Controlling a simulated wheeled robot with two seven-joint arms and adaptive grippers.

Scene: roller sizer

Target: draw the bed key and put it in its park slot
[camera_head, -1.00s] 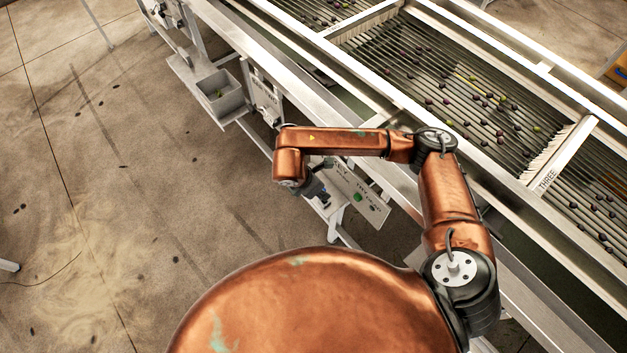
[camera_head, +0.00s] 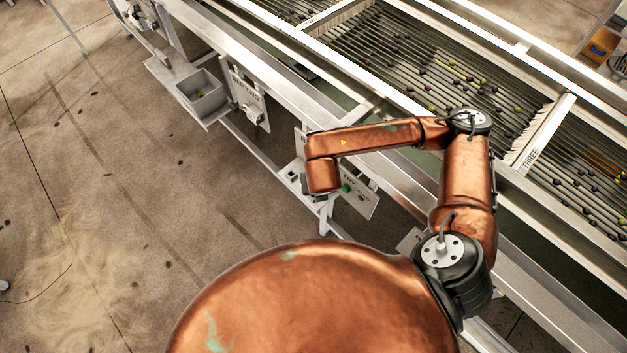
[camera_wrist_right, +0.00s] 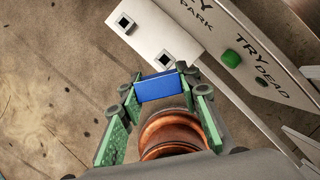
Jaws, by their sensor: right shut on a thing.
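In the right wrist view, my right gripper (camera_wrist_right: 163,94) has its green fingers shut on a blue block (camera_wrist_right: 157,85), which looks like the grip of the bed key. The rest of the key is hidden. Ahead of it is a pale plate (camera_wrist_right: 145,38) with two square sockets, one near its outer end (camera_wrist_right: 124,22) and one nearer the blue block (camera_wrist_right: 166,57). Lettering beside them reads PARK. The blue block appears just short of the nearer socket; I cannot tell its height above the plate. In the head view my arm hides the right gripper. My left gripper is not in view.
A sign panel (camera_head: 360,202) with a green button (camera_wrist_right: 231,58) and TRY DEAD lettering adjoins the plate. The roller sizer (camera_head: 420,75) with small fruit runs along the right. A grey bin (camera_head: 203,95) hangs farther along. Floor at left is open.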

